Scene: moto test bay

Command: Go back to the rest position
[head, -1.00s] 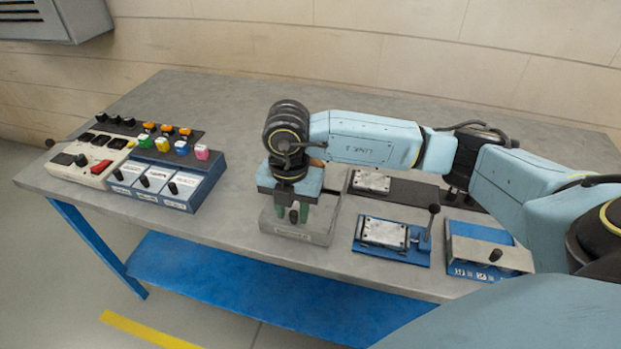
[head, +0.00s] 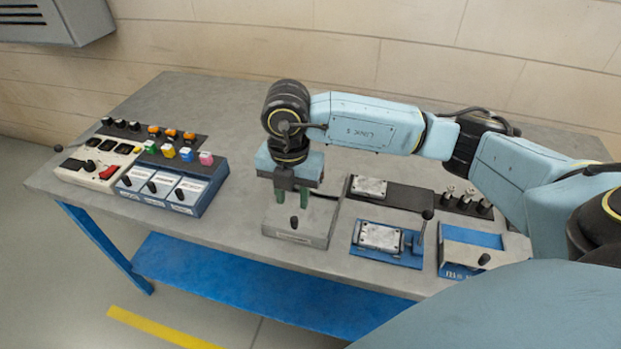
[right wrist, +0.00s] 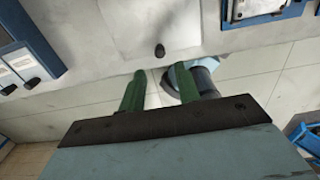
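My right gripper (head: 291,197) points down above a grey box with a black knob (head: 297,238) on the table. Its two green fingers are apart with nothing between them. In the right wrist view the green fingers of the gripper (right wrist: 158,90) are also spread, and the black knob (right wrist: 160,50) shows beyond them, apart from the tips. My left gripper is in neither view.
The grey table (head: 236,120) carries a control panel with colored buttons (head: 168,150) and white-faced switch boxes (head: 170,187) on the left. Right of the gripper are a blue fixture with a lever (head: 387,240), a blue tray box (head: 470,250) and a dark strip (head: 410,195).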

